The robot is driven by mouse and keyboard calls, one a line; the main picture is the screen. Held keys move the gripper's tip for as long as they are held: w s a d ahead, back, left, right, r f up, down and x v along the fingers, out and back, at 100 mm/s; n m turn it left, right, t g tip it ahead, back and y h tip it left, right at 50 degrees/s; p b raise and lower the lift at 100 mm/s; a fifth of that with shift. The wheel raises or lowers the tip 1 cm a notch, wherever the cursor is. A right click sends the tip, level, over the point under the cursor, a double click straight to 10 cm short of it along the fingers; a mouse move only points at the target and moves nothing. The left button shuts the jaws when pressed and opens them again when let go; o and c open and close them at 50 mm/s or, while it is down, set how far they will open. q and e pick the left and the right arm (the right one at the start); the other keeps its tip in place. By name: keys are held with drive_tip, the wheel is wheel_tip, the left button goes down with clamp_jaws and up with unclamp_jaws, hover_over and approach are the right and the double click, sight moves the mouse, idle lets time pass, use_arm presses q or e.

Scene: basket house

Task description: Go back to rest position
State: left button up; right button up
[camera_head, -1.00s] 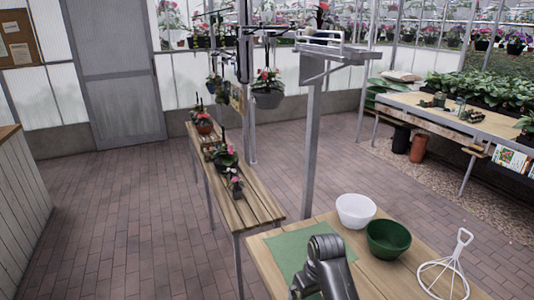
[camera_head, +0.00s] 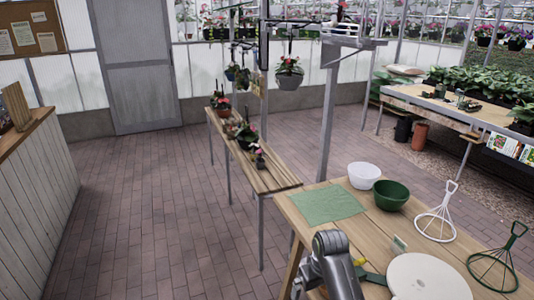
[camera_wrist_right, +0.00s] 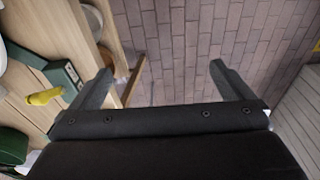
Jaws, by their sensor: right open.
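My right gripper (camera_wrist_right: 160,80) is open and empty in the right wrist view. Its two dark fingers are spread wide over the brick floor (camera_wrist_right: 200,35), beside the edge of a wooden table. A dark arm link of mine (camera_head: 334,262) rises at the bottom of the head view, in front of the table's near edge. No fingertips show in the head view. My left gripper is not in view.
The wooden table (camera_head: 298,208) holds a green mat (camera_head: 328,203), white bowl (camera_head: 364,175), green bowl (camera_head: 391,195), white wire hanger (camera_head: 436,222), green wire hanger (camera_head: 494,268) and pale round disc (camera_head: 428,279). A plant bench (camera_head: 275,179) stands behind. The brick floor at left is clear.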

drive_tip(key=s+d+f+m+b, duration=0.1)
drive_tip(key=s+d+f, duration=0.3)
drive_tip(key=f, duration=0.6)
drive_tip(key=s+d+f+m+b, duration=0.1)
drive_tip(key=s+d+f, duration=0.1)
drive_tip(key=s+f, duration=0.65)
drive_tip(key=s+d+f+m, duration=0.1)
drive_tip(key=s+d+f, duration=0.25)
drive_tip(key=f, duration=0.95)
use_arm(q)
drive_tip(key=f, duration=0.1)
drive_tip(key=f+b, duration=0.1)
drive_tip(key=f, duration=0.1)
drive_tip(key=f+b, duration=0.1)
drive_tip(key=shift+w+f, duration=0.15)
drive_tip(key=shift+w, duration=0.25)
use_arm(e)
drive_tip(key=s+d+f, duration=0.2)
drive_tip(key=s+f, duration=0.2)
drive_tip(key=s, duration=0.6)
drive_tip(key=s+d+f+m+h, duration=0.1)
drive_tip(key=s+d+f, duration=0.2)
drive_tip(key=s, duration=0.8)
drive_tip(key=s+d+f, duration=0.3)
drive_tip(key=s+f, duration=0.4)
drive_tip(key=s, duration=0.3)
drive_tip(key=shift+s+d+m+h, duration=0.2)
drive_tip(key=shift+s+m+h, duration=0.1)
drive_tip(key=shift+s+m, duration=0.1)
drive_tip(key=shift+w, duration=0.1)
